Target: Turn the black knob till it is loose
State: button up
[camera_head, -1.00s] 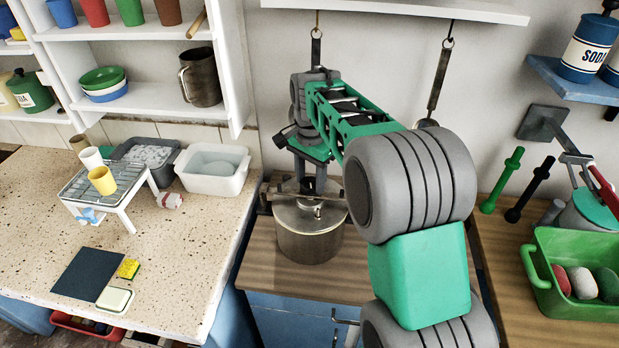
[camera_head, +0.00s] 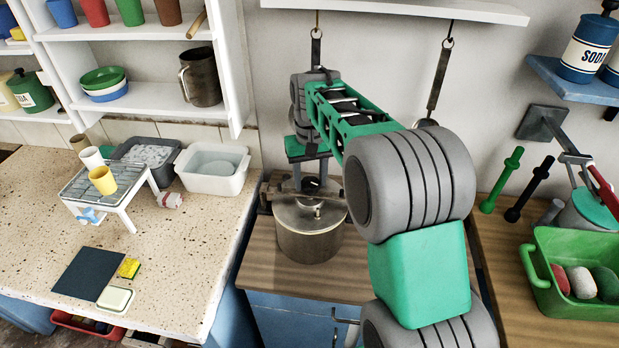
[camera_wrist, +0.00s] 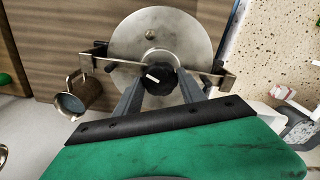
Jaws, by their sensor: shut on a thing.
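The black knob (camera_wrist: 159,80) sits above the lid of a metal pot in the wrist view, with a white mark on its top. It also shows small and dark in the head view (camera_head: 311,183). My gripper (camera_wrist: 158,84) has its two grey fingers on either side of the knob and is shut on it. The round metal lid (camera_wrist: 187,32) lies under the knob, with a flat metal bar (camera_wrist: 213,69) across it. The pot (camera_head: 310,243) stands upright on the wooden counter.
A metal mug (camera_wrist: 82,95) is near the bar's end in the wrist view. A speckled counter (camera_head: 180,265) with a wire rack (camera_head: 115,190) and white basin (camera_head: 212,170) is left. A green crate (camera_head: 575,270) is right. Utensils hang above.

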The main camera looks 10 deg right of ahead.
aim_at(310, 182)
jog(key=n, duration=0.6)
jog(key=shift+r, duration=0.1)
jog(key=n, duration=0.5)
jog(key=shift+n, duration=0.4)
jog(key=n, duration=1)
jog(key=shift+n, duration=0.3)
jog(key=o, duration=1.4)
jog(key=shift+c, duration=0.2)
notch_tip(310, 182, up, 8)
jog(key=shift+f+b, duration=0.15)
jog(key=shift+b, duration=0.3)
